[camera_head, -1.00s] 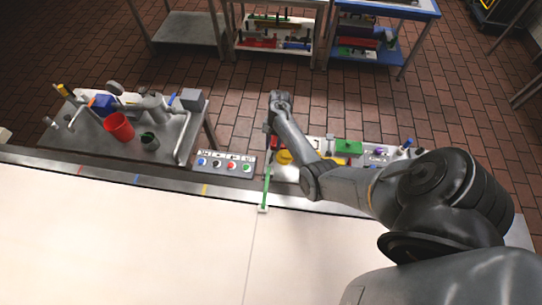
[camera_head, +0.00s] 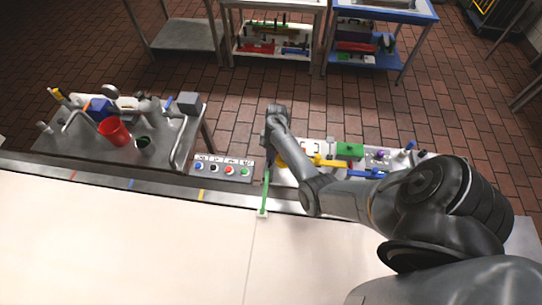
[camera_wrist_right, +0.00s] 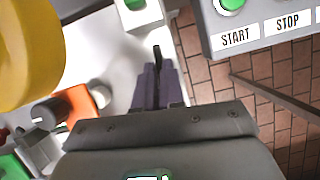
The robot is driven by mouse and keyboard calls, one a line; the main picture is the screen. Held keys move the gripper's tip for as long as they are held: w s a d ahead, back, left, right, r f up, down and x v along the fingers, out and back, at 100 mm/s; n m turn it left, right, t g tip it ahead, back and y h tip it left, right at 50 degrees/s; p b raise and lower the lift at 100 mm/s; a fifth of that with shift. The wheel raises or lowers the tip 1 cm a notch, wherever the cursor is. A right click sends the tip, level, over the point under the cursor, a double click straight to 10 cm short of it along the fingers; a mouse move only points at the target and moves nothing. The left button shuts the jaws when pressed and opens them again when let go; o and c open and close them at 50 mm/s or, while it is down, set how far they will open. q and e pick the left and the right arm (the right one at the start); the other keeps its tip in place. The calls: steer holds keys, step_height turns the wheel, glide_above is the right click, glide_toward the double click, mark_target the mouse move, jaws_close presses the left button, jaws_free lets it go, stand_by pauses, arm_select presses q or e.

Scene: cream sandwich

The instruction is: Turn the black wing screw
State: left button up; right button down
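The black wing screw (camera_wrist_right: 157,58) shows in the right wrist view as a thin dark upright piece over a white surface. My right gripper (camera_wrist_right: 157,82) has its two dark purple-grey fingers close together, one on each side of it, with almost no gap. The lower part of the screw is hidden between the fingers. In the head view my right gripper (camera_head: 269,148) points down at the left end of the white fixture board (camera_head: 284,178); its fingertips and the screw cannot be made out there. My left gripper is not in view.
A button panel (camera_head: 222,167) stands left of my right gripper and shows START and STOP labels in the wrist view. A green bar (camera_head: 265,192) lies just in front. A yellow round part (camera_wrist_right: 25,50) and an orange part (camera_wrist_right: 75,103) are close by.

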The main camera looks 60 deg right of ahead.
steer(key=shift+r, duration=0.1)
steer(key=m+t+p, duration=0.1)
steer(key=m+p, duration=0.2)
steer(key=shift+s+r+p, duration=0.15)
steer(key=shift+p, duration=0.2)
steer(key=shift+m+t, duration=0.3)
steer(key=shift+m, duration=0.3)
steer(key=shift+f, duration=0.3)
steer(key=c, duration=1.2)
jaws_free()
steer(key=shift+c, duration=0.2)
